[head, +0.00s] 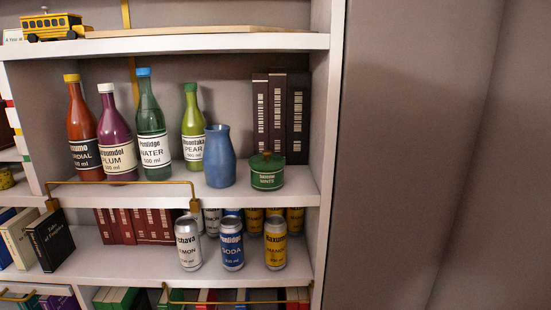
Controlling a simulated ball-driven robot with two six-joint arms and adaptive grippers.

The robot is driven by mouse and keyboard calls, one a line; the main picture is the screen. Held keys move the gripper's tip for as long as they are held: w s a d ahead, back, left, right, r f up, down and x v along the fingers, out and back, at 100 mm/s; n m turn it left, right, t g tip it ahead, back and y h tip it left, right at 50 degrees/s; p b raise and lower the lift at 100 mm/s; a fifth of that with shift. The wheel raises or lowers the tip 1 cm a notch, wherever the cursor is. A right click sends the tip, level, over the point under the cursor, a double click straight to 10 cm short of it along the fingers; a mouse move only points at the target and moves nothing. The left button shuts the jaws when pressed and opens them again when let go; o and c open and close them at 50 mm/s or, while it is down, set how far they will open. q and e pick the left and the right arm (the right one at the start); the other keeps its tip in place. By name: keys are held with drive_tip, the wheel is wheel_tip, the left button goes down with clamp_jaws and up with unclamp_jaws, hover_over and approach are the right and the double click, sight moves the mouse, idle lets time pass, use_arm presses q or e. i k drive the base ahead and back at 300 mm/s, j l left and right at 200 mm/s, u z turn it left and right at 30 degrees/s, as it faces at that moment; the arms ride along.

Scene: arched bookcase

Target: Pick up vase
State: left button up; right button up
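The blue vase (219,158) stands upright on the bookcase's middle shelf (230,198), near its front edge. It has a rounded body and a narrower neck with an angled rim. A green bottle labelled pear (191,125) stands just behind it to the left. A green lidded jar (267,172) stands close to its right. Neither of my grippers shows in the head view.
Several bottles, including a dark green water bottle (151,130), stand left of the vase. Dark books (280,115) stand behind the jar. A brass rail (120,182) fronts the shelf's left part. Cans (231,245) stand below. The upper shelf (200,43) overhangs.

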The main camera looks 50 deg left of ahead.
sight(219, 160)
drive_tip(key=i+j+u, duration=0.15)
drive_tip(key=j, duration=0.15)
drive_tip(key=i+j+u, duration=0.1)
drive_tip(key=j, duration=0.2)
drive_tip(key=i+j+u, duration=0.15)
drive_tip(key=j, duration=0.15)
drive_tip(key=u, duration=1.35)
